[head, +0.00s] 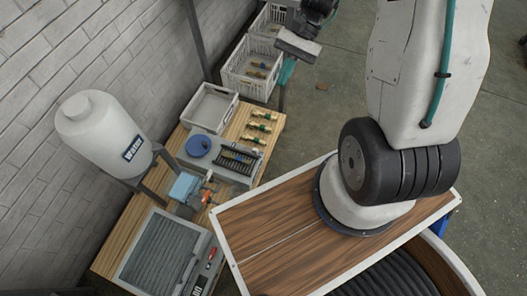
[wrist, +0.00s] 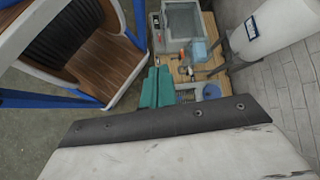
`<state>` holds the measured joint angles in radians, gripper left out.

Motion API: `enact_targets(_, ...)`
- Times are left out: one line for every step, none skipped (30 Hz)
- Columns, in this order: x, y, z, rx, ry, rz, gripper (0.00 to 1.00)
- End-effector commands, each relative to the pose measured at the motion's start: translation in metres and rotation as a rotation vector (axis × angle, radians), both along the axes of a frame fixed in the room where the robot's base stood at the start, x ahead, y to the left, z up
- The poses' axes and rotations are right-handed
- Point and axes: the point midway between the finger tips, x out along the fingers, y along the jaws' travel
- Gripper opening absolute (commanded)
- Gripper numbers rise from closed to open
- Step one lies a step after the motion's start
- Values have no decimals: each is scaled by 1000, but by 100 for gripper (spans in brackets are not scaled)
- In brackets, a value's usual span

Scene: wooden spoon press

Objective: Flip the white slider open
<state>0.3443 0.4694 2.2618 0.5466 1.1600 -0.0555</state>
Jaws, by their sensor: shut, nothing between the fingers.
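My gripper (head: 287,70) is at the top of the head view, beside the white crates and above the floor. In the wrist view its teal fingers (wrist: 157,88) are together, with nothing between them. It is apart from the wooden workbench (head: 115,245). The bench carries a grey unit (head: 233,172) with a blue round piece (head: 198,145) and a dark slotted rack (head: 240,157). I cannot pick out a white slider for certain in either view; it is too small to tell or hidden.
A white water tank (head: 103,130) stands by the brick wall at the bench's left. A grey ribbed basin (head: 160,250) is at the bench's near end. Several brass fittings (head: 262,127) lie on the bench. White crates (head: 250,68) stand beyond. Open floor (head: 310,120) lies right of the bench.

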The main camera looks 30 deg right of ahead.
Motion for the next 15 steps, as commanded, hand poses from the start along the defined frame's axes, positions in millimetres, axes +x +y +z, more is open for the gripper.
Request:
enact_targets(4,-1,-15,21,23,-38,0)
enact_targets(8,-1,-22,33,33,-62,0)
enact_targets(12,-2,-33,48,46,-92,0)
enact_targets(14,-2,-41,60,56,-115,0)
enact_targets(17,-3,-49,70,66,-140,0)
enact_targets(21,-3,-60,84,78,-172,0)
enact_targets(24,-3,-69,94,89,-196,0)
enact_targets(26,-4,-78,104,98,-221,0)
enact_targets(29,-5,-90,116,110,-255,0)
enact_targets(31,-5,-99,125,120,-281,0)
enact_targets(33,-5,-108,134,130,-304,0)
enact_targets(36,-6,-120,146,141,-338,0)
enact_targets(38,-6,-130,154,151,-365,0)
enact_targets(39,-7,-139,161,160,-392,0)
enact_targets(41,-8,-152,171,172,-427,0)
